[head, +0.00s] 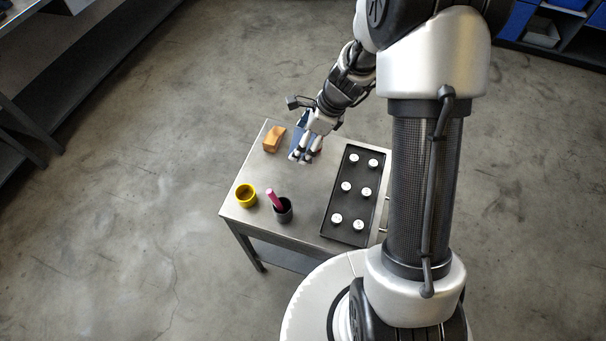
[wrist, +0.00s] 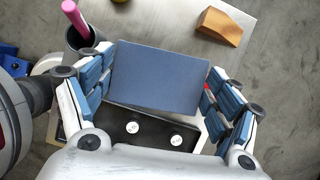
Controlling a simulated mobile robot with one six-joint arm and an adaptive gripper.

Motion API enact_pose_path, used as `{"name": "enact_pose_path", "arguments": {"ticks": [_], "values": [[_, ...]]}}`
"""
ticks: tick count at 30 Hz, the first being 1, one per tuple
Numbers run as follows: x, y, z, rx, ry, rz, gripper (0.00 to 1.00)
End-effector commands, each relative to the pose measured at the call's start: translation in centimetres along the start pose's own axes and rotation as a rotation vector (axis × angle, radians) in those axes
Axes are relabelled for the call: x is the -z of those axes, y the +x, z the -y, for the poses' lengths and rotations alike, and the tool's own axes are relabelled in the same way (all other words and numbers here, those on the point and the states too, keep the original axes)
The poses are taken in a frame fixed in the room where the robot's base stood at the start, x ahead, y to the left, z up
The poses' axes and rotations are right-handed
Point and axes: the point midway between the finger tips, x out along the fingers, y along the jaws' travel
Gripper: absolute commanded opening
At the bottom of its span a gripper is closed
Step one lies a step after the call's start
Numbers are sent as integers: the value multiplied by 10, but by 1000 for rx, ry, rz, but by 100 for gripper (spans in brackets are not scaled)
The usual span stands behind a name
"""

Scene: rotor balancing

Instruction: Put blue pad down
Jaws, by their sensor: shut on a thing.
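The blue pad (wrist: 158,80) is a flat rectangular block between my gripper's fingers in the wrist view. My gripper (wrist: 160,95) is shut on it, with blue-lined fingers at its left and right edges. In the head view my gripper (head: 304,156) is over the back part of the small metal table (head: 233,203), left of the black tray. A bit of the blue pad shows there beside the fingers. The gap between the pad and the table cannot be told clearly.
A black tray (head: 349,208) with several white round pieces lies at the table's right. An orange-tan block (head: 274,139) lies at the back left. A yellow cup (head: 246,196) and a dark cup (head: 284,211) holding a pink stick (head: 273,199) stand at the front left.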

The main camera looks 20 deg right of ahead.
Motion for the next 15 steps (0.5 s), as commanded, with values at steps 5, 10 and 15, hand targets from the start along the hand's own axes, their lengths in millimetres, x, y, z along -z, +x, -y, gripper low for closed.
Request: {"name": "enact_pose_path", "arguments": {"ticks": [5, 10, 15], "values": [[22, 53, -1, -4, 2, -2, 64], [38, 91, -1, -2, 1, -1, 64], [45, 109, 0, -1, 0, -1, 64]]}}
